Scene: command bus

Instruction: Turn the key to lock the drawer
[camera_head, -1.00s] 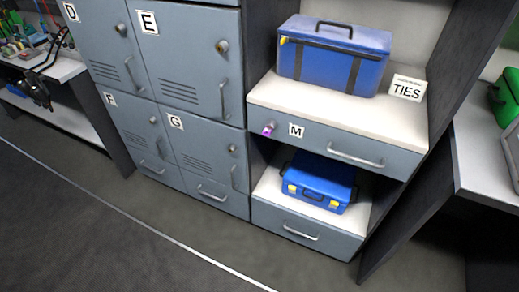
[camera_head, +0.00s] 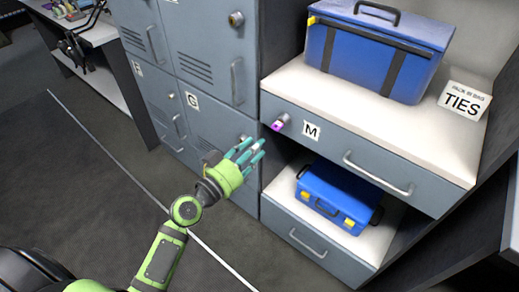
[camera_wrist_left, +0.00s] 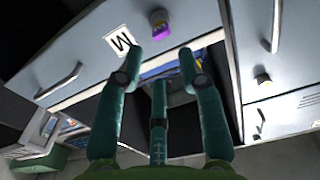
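The drawer marked M (camera_head: 345,145) is closed, with a handle at its right. A purple key (camera_head: 278,124) sits in the lock at the drawer's left end. The key also shows in the left wrist view (camera_wrist_left: 160,36), beyond the fingertips. My left gripper (camera_head: 247,153) is below and left of the key, apart from it. Its fingers are spread and empty in the left wrist view (camera_wrist_left: 165,70). My right gripper is not in view.
A large blue case (camera_head: 375,55) and a TIES sign (camera_head: 463,103) stand on top of the drawer unit. A smaller blue case (camera_head: 338,195) sits on the shelf below. Grey lockers (camera_head: 205,90) stand at the left. The floor in front is clear.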

